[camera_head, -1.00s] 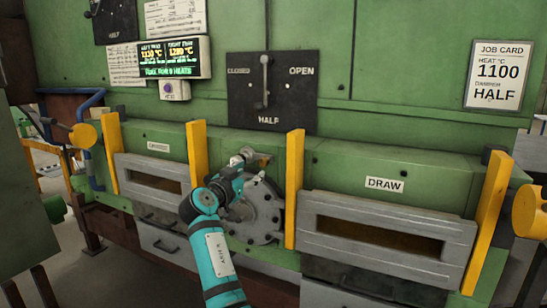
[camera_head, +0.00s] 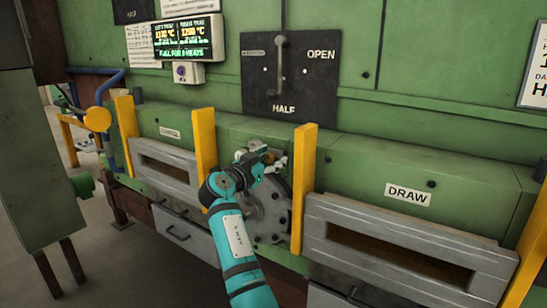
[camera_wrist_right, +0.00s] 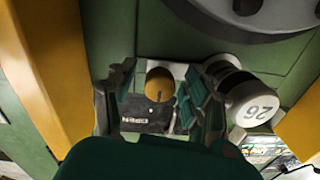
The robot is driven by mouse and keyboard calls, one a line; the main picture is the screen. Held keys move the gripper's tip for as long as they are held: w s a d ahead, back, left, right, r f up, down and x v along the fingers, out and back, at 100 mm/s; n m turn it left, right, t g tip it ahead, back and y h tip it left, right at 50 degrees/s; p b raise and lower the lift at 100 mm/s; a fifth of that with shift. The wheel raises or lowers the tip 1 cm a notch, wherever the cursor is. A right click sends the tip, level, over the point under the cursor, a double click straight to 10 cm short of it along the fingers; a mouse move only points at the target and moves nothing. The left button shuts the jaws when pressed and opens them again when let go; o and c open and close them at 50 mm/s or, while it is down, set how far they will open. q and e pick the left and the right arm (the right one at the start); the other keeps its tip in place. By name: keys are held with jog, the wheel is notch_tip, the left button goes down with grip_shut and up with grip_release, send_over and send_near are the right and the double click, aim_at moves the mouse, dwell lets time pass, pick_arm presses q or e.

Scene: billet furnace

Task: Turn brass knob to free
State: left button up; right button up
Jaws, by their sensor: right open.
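The brass knob (camera_wrist_right: 159,85) shows in the right wrist view as a round gold disc on a pale mount, above a dark plate with lettering. In the head view only a small brass patch (camera_head: 270,157) shows behind my right gripper (camera_head: 268,164), above a round grey disc (camera_head: 268,212). In the wrist view the two dark teal fingers of my right gripper (camera_wrist_right: 160,92) are apart, one on each side of the knob. I cannot tell whether either finger touches it. My left gripper is out of view.
Yellow posts (camera_head: 204,150) and (camera_head: 304,185) stand on both sides of my right gripper. A white cylinder (camera_wrist_right: 251,103) with a number is close right of the fingers in the wrist view. The damper plate (camera_head: 297,82) is above; the DRAW door frame (camera_head: 400,232) is at right.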

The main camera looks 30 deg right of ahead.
jog(key=shift+a, duration=0.1)
jog(key=shift+c, duration=1)
grip_shut()
